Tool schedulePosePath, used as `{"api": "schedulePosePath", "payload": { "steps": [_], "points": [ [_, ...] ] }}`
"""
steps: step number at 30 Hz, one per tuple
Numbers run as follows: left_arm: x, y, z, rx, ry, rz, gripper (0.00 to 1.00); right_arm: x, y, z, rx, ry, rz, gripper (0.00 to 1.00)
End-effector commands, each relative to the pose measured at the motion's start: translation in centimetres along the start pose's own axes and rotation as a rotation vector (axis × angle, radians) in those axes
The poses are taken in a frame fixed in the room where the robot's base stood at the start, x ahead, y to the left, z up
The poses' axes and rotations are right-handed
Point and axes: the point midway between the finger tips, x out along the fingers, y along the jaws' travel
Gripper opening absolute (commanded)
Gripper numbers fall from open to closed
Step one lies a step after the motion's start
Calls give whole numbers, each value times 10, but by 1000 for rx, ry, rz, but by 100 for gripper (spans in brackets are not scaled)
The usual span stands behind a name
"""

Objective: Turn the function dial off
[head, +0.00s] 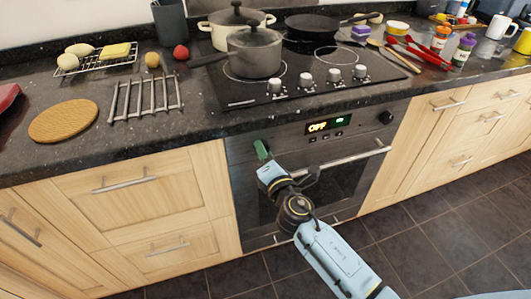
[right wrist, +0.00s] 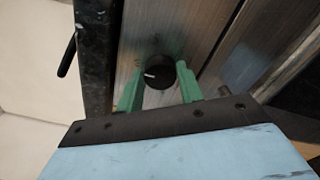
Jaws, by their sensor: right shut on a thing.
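The oven (head: 300,190) is built in under the cooktop. Its display (head: 317,127) shows orange letters that look like OFF, with a small green light beside them. My right gripper (head: 262,150) is at the left end of the oven's control panel. In the right wrist view, the green fingers of my right gripper (right wrist: 158,92) are shut on a round black dial (right wrist: 160,70), one on each side. A short white mark on the dial points left in that picture. The gripper hides this dial in the head view. A second black dial (head: 386,118) is at the panel's right end. My left gripper is not in view.
The oven handle (head: 345,160) crosses the door just below the panel. Four-burner-style cooktop knobs (head: 306,77) stand above, by a grey pot (head: 255,52). Wooden drawers (head: 140,200) flank the oven. The tiled floor (head: 460,225) is clear at the right.

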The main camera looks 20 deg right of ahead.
Motion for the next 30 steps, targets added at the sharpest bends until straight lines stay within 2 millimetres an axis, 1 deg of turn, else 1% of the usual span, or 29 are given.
{"api": "schedulePosePath", "payload": {
  "steps": [11,12,16,26,30],
  "points": [
    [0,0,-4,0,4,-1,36,0,0,0,-5,0,1,14],
    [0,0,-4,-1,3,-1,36,0,0,0,-5,0,1,42],
    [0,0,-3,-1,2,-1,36,0,0,0,-4,0,1,58],
    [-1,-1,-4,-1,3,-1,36,-2,0,0,-3,0,0,58],
    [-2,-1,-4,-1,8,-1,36,-17,-1,0,-2,1,-2,58]
  ]
}}
